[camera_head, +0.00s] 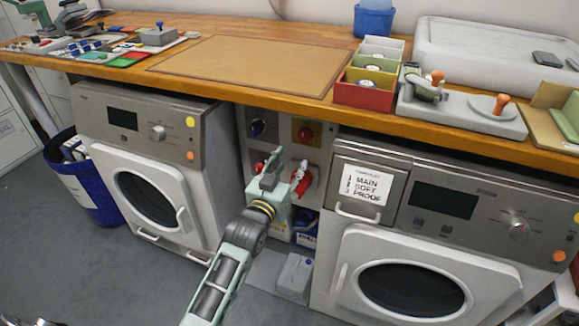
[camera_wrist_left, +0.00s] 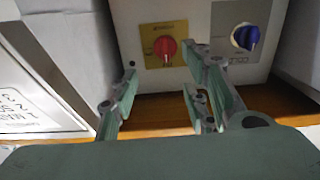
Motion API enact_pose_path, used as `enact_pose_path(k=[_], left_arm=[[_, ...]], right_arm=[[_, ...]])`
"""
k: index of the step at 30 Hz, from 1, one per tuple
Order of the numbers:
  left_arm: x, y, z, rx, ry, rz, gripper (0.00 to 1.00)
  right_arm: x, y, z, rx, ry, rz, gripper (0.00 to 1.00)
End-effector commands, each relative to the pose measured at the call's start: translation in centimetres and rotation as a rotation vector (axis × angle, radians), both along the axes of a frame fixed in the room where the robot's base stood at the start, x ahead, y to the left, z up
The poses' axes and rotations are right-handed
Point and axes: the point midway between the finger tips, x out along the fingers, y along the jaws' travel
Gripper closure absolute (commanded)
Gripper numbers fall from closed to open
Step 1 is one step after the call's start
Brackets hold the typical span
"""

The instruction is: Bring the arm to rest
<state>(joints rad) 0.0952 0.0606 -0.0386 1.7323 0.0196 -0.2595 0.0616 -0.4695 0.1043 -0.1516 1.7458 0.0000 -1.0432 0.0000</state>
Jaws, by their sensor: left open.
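My left arm comes up from the bottom centre in the head view. Its gripper (camera_head: 272,172) is in front of the narrow panel between the two machines. In the left wrist view the left gripper (camera_wrist_left: 160,80) is open, with nothing between its fingers. Beyond the fingers are a red knob (camera_wrist_left: 164,47) on a yellow plate and a blue knob (camera_wrist_left: 245,37). The same red knob (camera_head: 305,133) and blue knob (camera_head: 257,128) show above the gripper in the head view. My right gripper is not in view.
A left machine (camera_head: 150,200) and a right machine (camera_head: 440,240) flank the arm. The wooden worktop (camera_head: 240,92) overhangs them. A red-and-white item (camera_head: 301,180) is close beside the gripper. A blue bin (camera_head: 95,205) stands left.

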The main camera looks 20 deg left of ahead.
Motion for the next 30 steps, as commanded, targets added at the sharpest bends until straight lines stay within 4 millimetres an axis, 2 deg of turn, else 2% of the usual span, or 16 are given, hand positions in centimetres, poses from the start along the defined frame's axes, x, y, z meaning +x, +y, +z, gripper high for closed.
enact_pose_path(k=[12,14,16,17,20,21,23,24,26,27,30], left_arm=[[-0.1,0.0,-0.1,0.0,0.002,0.0,0.57],[-0.2,-0.1,-0.7,0.002,0.016,-0.001,0.57],[-0.8,-0.2,-2.5,0.007,0.062,-0.004,0.57],[-1.2,-0.3,-3.6,0.011,0.09,-0.006,0.57],[-3.7,-0.7,-9.0,0.029,0.232,-0.014,0.57],[-5.1,-0.8,-11.6,0.037,0.303,-0.018,0.57],[-7.6,-1.1,-15.5,0.051,0.414,-0.026,0.57],[-9.4,-1.3,-18.0,0.061,0.488,-0.031,0.57],[-12.4,-1.5,-21.6,0.076,0.598,-0.04,0.57],[-14.6,-1.5,-23.8,0.087,0.672,-0.046,0.57],[-20.1,-1.8,-28.5,0.111,0.843,-0.062,0.57]], right_arm=[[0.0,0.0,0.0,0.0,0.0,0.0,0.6],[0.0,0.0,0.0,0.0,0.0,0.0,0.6],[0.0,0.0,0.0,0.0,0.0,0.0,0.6],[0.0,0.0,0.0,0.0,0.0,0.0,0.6],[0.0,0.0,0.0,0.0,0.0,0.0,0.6],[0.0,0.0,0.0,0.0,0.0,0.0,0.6],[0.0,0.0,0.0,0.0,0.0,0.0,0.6],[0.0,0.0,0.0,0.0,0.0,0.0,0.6],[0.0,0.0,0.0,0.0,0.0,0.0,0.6],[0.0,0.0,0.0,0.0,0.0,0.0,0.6],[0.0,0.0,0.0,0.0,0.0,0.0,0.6]])
